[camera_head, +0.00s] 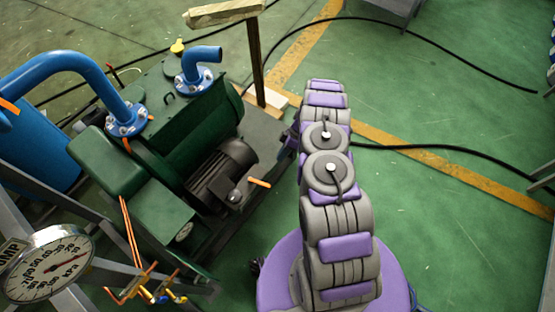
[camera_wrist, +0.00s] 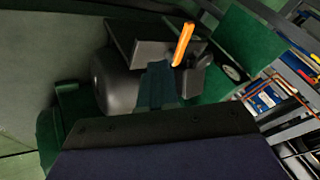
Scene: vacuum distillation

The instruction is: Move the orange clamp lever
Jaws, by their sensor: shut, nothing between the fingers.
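The orange clamp lever (camera_head: 260,183) is a short bar beside the dark motor, at its right end in the head view. In the wrist view the lever (camera_wrist: 183,44) stands up tilted, at the edge of a dark box on the motor. My gripper (camera_wrist: 158,68) shows in the wrist view as a narrow dark shape, shut and empty. Its tips lie just left of and below the lever in that picture; I cannot tell the gap in depth. In the head view my arm's far end is mostly hidden behind its own links.
The dark motor (camera_head: 221,173) and green pump housing (camera_head: 204,119) stand left of my arm. A wooden post (camera_head: 255,62) rises beyond them. Blue pipes (camera_head: 70,63) and a round gauge (camera_head: 46,265) are at left. Black cables (camera_head: 450,148) cross the open green floor at right.

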